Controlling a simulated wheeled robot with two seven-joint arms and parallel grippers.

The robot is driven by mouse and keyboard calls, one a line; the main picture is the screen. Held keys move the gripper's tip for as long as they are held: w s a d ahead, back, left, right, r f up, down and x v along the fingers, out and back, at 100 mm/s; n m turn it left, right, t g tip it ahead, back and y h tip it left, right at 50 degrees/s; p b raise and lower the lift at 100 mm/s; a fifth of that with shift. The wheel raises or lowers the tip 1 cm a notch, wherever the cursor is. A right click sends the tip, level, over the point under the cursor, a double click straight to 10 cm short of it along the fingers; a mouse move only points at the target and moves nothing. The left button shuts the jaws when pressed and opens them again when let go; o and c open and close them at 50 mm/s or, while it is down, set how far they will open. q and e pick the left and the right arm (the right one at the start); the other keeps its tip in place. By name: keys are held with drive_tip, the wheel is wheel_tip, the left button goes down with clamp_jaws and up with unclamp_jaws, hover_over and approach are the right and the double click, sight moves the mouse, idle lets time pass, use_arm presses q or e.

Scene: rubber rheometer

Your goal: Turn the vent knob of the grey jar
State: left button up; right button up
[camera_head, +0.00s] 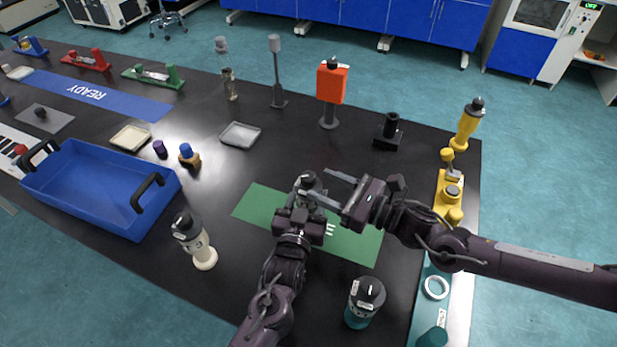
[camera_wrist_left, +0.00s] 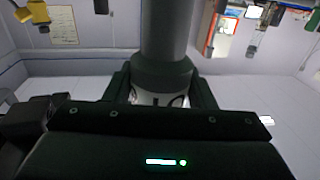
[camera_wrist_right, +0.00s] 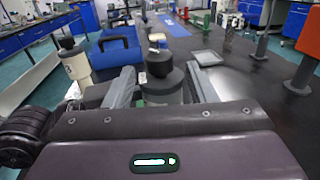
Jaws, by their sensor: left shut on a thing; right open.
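The grey jar (camera_head: 309,186) stands over the green mat (camera_head: 262,205), with a dark knob on its top. My left gripper (camera_head: 305,208) is shut on the jar's body from the front. The left wrist view shows the grey body (camera_wrist_left: 166,35) between the left fingers. My right gripper (camera_head: 335,185) is open and comes in from the right at the height of the jar's top. In the right wrist view the dark vent knob (camera_wrist_right: 159,62) lies between the two open fingers, apparently touching neither. The jar's lower part is hidden by my left gripper.
A cream jar (camera_head: 201,250) stands front left and a teal jar (camera_head: 364,303) front right. A blue tray (camera_head: 90,185) with black handles is at left. An orange block on a stand (camera_head: 331,84) and a black fixture (camera_head: 388,132) stand behind. Yellow parts (camera_head: 450,190) line the right edge.

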sight(309, 180)
drive_tip(key=shift+x, duration=2.35)
drive_tip(key=c, duration=1)
drive_tip(key=shift+o, duration=0.2)
drive_tip(key=shift+n+g, duration=0.3)
drive_tip(key=shift+g, duration=0.1)
drive_tip(key=n+g+y, duration=0.1)
drive_tip(key=n+g, duration=0.1)
drive_tip(key=g, duration=0.1)
drive_tip(key=n+g+y, duration=0.1)
drive_tip(key=n+g, duration=0.1)
drive_tip(key=g, duration=0.2)
drive_tip(key=shift+w+n, duration=0.15)
drive_tip(key=shift+n, duration=0.15)
use_arm(q)
drive_tip(key=shift+d, duration=0.1)
use_arm(e)
drive_tip(key=n+g, duration=0.2)
drive_tip(key=g, duration=0.1)
drive_tip(key=n+g, duration=0.3)
drive_tip(key=g, duration=0.1)
drive_tip(key=shift+g+h, duration=0.3)
drive_tip(key=shift+h, duration=0.1)
drive_tip(key=shift+g, duration=0.3)
